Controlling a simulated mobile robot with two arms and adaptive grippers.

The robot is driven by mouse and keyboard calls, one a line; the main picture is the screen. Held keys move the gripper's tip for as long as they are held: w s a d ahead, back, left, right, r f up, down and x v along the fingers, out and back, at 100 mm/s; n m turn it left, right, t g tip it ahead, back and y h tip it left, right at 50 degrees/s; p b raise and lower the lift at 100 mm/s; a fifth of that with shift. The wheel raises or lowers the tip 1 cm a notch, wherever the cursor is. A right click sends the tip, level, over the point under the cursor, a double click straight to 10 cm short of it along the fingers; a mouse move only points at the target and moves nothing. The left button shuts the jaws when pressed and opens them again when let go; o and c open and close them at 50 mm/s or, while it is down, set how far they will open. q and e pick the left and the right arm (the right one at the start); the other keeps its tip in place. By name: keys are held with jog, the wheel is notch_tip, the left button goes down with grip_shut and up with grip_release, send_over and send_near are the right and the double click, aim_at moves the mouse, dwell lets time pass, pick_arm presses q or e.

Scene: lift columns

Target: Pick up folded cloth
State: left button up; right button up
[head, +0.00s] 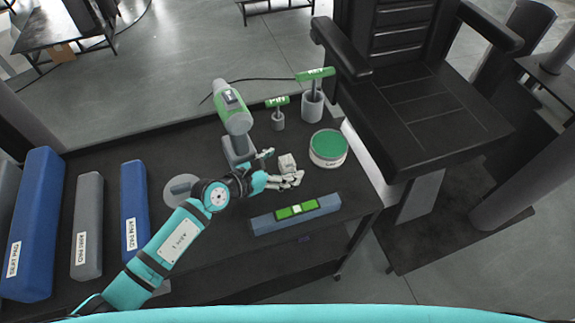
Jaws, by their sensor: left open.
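A small pale, block-like item (287,161), which looks like the folded cloth, lies on the dark bench near its right end. My left gripper (283,168) reaches in from the left with its fingers spread open around the near and left sides of this item. Whether the fingers touch it, I cannot tell. The gripper partly hides the item's lower left side. My right gripper is not in view.
A green-lidded tub (328,148) stands right, a green-grey device (232,108) behind. Two green-topped tools stand in grey holders (312,104). Blue and grey pads (88,225) lie left. A black chair (420,100) stands beyond.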

pick_arm(q)
jog(key=x, duration=0.2)
jog(key=shift+w+d+f, duration=0.15)
jog(key=shift+w+d, duration=0.05)
jog(key=shift+s, duration=0.1)
jog(key=c, duration=1.2)
